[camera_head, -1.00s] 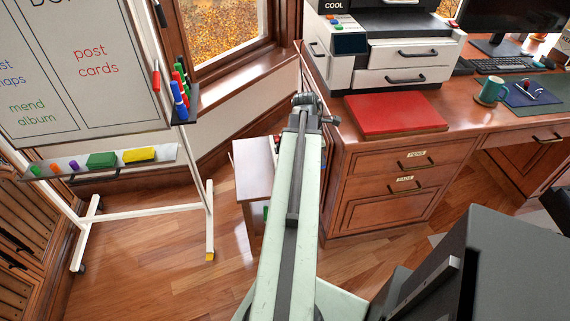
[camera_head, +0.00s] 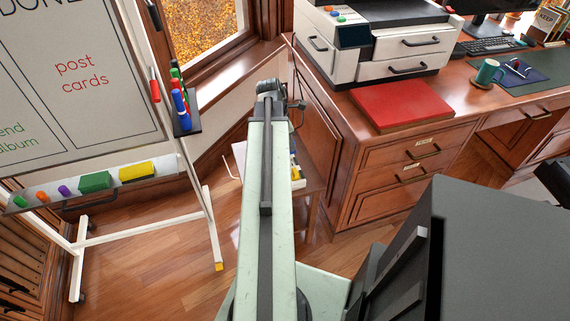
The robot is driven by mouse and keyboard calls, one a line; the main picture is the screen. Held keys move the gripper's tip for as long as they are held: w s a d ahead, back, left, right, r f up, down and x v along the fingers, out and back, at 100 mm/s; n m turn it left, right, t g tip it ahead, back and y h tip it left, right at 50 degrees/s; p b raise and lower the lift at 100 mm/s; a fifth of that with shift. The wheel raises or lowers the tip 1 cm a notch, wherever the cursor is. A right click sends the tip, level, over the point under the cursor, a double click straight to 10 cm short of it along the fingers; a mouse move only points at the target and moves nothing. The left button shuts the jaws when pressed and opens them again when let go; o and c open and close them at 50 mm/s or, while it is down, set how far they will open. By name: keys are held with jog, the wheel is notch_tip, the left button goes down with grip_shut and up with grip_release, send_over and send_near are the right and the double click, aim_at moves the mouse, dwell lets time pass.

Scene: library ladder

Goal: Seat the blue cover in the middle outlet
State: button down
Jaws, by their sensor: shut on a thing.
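I cannot make out the blue cover or the middle outlet. My own pale green arm reaches away from me through the middle of the view, and its grey wrist joint shows at its far end. The jaws of my gripper do not show; the arm and wrist may hide them. Whatever is held does not show either.
A low side table (camera_head: 311,181), partly behind my arm, bears small things. The whiteboard stand (camera_head: 212,235), with markers (camera_head: 180,103), is at left. The wooden desk (camera_head: 380,200), with a printer (camera_head: 395,45) and red folder (camera_head: 403,105), is at right. Bare floor (camera_head: 150,262) lies left of my arm.

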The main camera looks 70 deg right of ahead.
jog(key=p+v, duration=0.2)
jog(key=v, duration=0.1)
jog(key=shift+s+d+r, duration=0.1)
jog(key=shift+s+d, duration=0.1)
notch_tip(320, 180, down, 11)
jog(key=b, duration=1)
jog(key=shift+b, duration=0.4)
jog(key=shift+r, duration=0.15)
jog(key=c, duration=1.4)
grip_release()
jog(key=p+v, duration=1.2)
jog(key=shift+w+a, duration=0.1)
jog(key=shift+a, duration=0.05)
